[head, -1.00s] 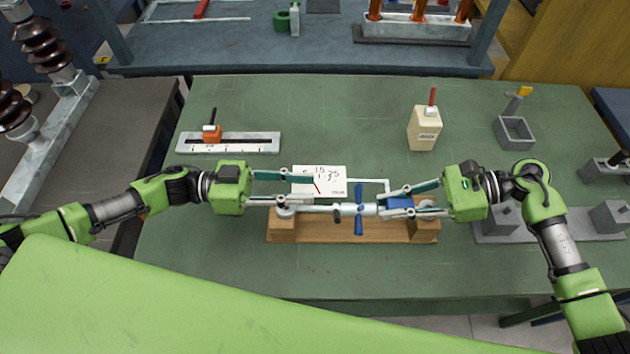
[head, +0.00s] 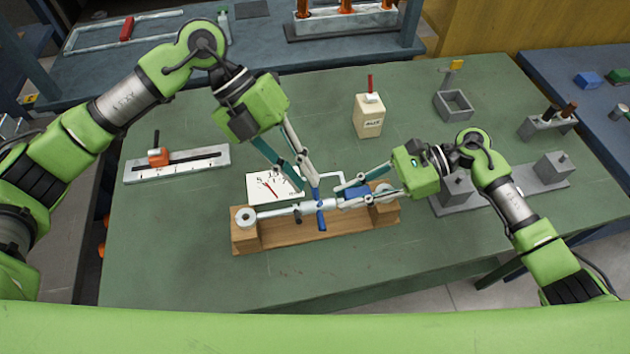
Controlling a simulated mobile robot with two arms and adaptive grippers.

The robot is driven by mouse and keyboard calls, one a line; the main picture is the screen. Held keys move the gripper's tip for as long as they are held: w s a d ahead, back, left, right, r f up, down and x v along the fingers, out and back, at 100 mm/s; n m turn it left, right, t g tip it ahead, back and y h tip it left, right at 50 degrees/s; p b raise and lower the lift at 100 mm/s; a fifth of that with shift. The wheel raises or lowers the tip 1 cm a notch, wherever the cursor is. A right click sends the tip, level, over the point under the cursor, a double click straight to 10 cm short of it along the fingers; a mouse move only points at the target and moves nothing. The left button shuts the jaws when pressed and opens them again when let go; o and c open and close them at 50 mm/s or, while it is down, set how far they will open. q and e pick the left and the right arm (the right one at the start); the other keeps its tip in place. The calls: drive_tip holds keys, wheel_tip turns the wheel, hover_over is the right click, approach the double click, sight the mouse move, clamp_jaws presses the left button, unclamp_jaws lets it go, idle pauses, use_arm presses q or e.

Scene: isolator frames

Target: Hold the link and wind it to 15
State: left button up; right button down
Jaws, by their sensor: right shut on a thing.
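The link (head: 290,210) is a pale metal rod lying across a wooden stand, with a blue crossed winding handle (head: 320,218) at its middle and a blue block (head: 354,193) toward its right end. A white dial card (head: 258,187) with a red needle stands behind it; the needle leans up and left, and the numbers are too small to read surely. My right gripper (head: 346,194) is shut on the blue block. My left gripper (head: 308,186) reaches down from above, its fingers a little apart at the handle's upper spoke; contact is unclear.
The wooden stand (head: 285,232) sits on the green table (head: 430,240). A slide scale with an orange slider (head: 158,157) lies at the left. Grey blocks are near my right arm. The front table strip is clear.

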sight(318, 206)
use_arm(q)
drive_tip(key=w+a+r+m+t+y, duration=0.1)
drive_tip(key=w+r+m+t+y, duration=0.1)
drive_tip(key=w+r+t+y, duration=0.15)
drive_tip(key=shift+g+h, duration=0.35)
drive_tip(key=x, duration=0.8)
drive_tip(key=w+x, duration=0.1)
drive_tip(key=x, duration=0.3)
drive_tip(key=shift+a+f, duration=0.1)
drive_tip(key=shift+f, duration=0.2)
clamp_jaws()
